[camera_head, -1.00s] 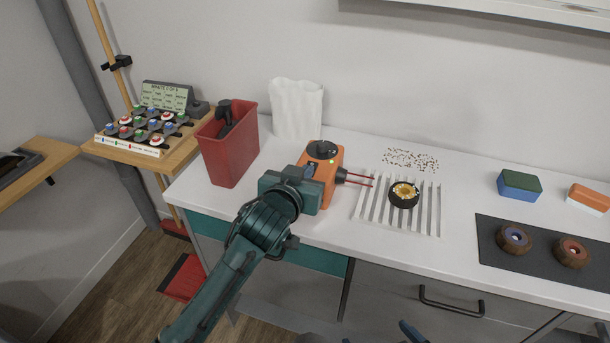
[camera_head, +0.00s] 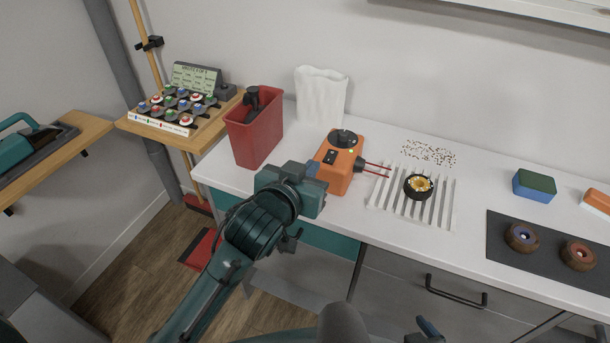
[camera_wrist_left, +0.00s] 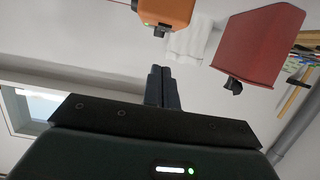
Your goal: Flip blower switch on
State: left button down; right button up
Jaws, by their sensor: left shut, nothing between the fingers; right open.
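The orange blower (camera_head: 338,178) stands on the white counter, with a black knob on top and two red prongs pointing right. A small dark switch (camera_head: 330,157) shows on its face; its position is too small to read. A small lit lamp is near the knob. The blower's underside end shows in the left wrist view (camera_wrist_left: 168,12), with a green light. My left gripper (camera_head: 313,171) is shut and empty, just left of the blower's face; its closed fingers show in the left wrist view (camera_wrist_left: 162,88). My right gripper (camera_head: 426,329) is open and barely enters at the bottom edge.
A red bin (camera_head: 255,138) and a white bag (camera_head: 320,98) stand left of and behind the blower. A white slatted rack (camera_head: 383,196) with a dark round part (camera_head: 418,187) lies to its right. A dark mat (camera_head: 500,240) holds two wheels.

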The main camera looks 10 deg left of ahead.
pick_arm(q)
jog(key=shift+v, duration=1)
jog(key=shift+f, duration=0.15)
jog(key=shift+s+f, duration=0.1)
jog(key=shift+f, duration=0.05)
jog(key=s+a+f+g, duration=0.1)
jog(key=s+a+f, duration=0.2)
jog(key=s+f, duration=0.3)
jog(key=s+a+f+g+y, duration=0.1)
jog(key=s+a+f, duration=0.2)
jog(key=s+f, duration=0.3)
jog(key=s+a+f+g, duration=0.1)
jog(key=s+a+f, duration=0.3)
jog(key=f, duration=0.6)
jog(key=shift+s+f+n, duration=0.2)
jog(key=shift+s+n, duration=0.2)
jog(key=shift+s, duration=0.55)
